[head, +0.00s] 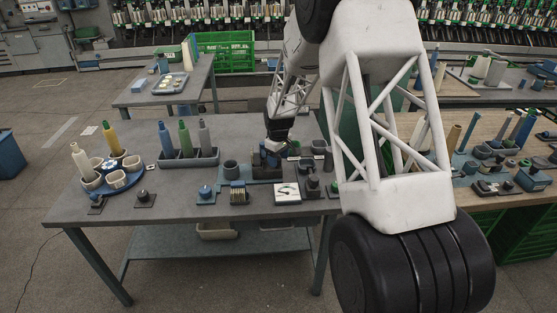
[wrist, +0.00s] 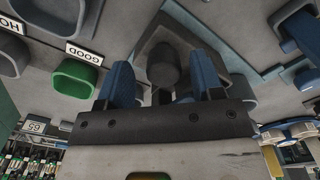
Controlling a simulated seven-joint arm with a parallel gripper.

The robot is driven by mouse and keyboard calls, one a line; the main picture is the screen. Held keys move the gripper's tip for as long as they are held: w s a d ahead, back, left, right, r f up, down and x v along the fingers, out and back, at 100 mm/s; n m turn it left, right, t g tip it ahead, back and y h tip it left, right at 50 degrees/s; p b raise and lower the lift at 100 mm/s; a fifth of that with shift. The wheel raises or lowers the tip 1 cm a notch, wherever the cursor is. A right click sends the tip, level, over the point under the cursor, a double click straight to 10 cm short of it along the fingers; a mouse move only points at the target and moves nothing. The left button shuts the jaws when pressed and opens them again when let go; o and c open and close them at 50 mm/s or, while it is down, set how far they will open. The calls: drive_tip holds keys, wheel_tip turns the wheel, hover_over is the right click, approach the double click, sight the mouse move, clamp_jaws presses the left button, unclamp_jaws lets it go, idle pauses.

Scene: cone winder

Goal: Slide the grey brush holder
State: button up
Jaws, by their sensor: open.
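My gripper (head: 276,147) is low over the back right part of the grey table in the head view. In the wrist view its two blue fingers stand apart, so it is open. A dark grey round knob on a grey angular base (wrist: 163,62) shows between and beyond the fingers; it may be the grey brush holder. I cannot tell whether the fingers touch it. In the head view, the spot under my gripper is crowded with small dark parts, and I cannot pick the holder out there.
A green cup (wrist: 75,77) beside a "GOOD" label is near my fingers in the wrist view. In the head view, a white dial box (head: 287,193) stands in front of my gripper. A grey rack of bottles (head: 188,159) and a blue round tray (head: 114,180) are at left.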

drive_tip(key=shift+r, duration=3.45)
drive_tip(key=shift+d, duration=0.1)
drive_tip(key=shift+s+d+r, duration=0.1)
drive_tip(key=shift+s+r, duration=0.25)
drive_tip(key=shift+r, duration=0.1)
drive_tip(key=s+d+r+m+t, duration=0.1)
drive_tip(key=s+d+r+m, duration=0.15)
drive_tip(key=s+r, duration=0.85)
drive_tip(key=s+d+r+m, duration=0.2)
drive_tip(key=s+d+r, duration=0.2)
drive_tip(key=s+r, duration=0.75)
drive_tip(key=s+d+f+m, duration=0.1)
drive_tip(key=s+d+m, duration=0.1)
drive_tip(key=s, duration=1.3)
drive_tip(key=s+d+f+m+t, duration=0.1)
drive_tip(key=s+d+f+m, duration=0.1)
drive_tip(key=s, duration=1.4)
drive_tip(key=shift+s+m+t, duration=0.2)
drive_tip(key=shift+m+t, duration=0.1)
drive_tip(key=shift+m, duration=0.05)
